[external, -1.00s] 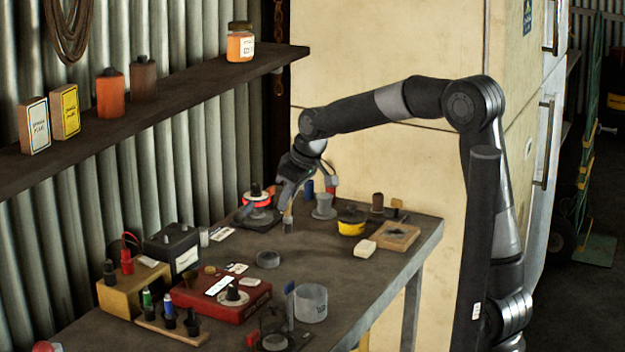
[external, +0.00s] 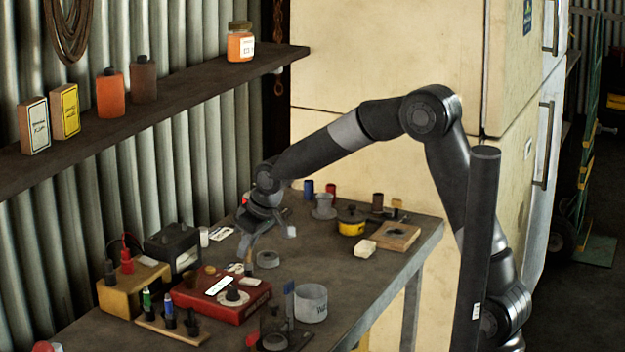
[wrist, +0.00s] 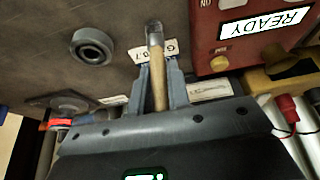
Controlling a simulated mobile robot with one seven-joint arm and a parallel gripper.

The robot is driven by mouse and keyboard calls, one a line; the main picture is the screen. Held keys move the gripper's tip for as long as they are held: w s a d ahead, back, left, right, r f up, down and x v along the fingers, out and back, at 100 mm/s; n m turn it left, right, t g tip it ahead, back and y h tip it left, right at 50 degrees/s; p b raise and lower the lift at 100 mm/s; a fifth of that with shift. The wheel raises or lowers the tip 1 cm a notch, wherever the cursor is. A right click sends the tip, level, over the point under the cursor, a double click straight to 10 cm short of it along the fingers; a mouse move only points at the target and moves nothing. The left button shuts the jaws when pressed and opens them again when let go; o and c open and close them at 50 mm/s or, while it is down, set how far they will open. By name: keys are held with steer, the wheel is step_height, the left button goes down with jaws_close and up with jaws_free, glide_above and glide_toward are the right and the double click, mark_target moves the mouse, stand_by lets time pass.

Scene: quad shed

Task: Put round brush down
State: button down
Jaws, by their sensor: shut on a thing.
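The round brush (wrist: 157,78) has a pale wooden handle and a grey end. In the wrist view it lies between the two fingers of my gripper (wrist: 156,64), which is shut on it. The grey end points away from the palm, past the fingertips. The brush is small and hard to make out there. I cannot tell whether its end touches the bench.
The red box has a READY label. A yellow box (external: 118,297) and a black box (external: 170,247) stand to the left. The bench right of the ring is fairly clear.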

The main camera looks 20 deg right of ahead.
steer(key=c, duration=1.4)
jaws_free()
steer(key=shift+f, duration=0.1)
steer(key=shift+o, duration=0.2)
steer(key=v, duration=1.2)
steer(key=shift+r, duration=0.2)
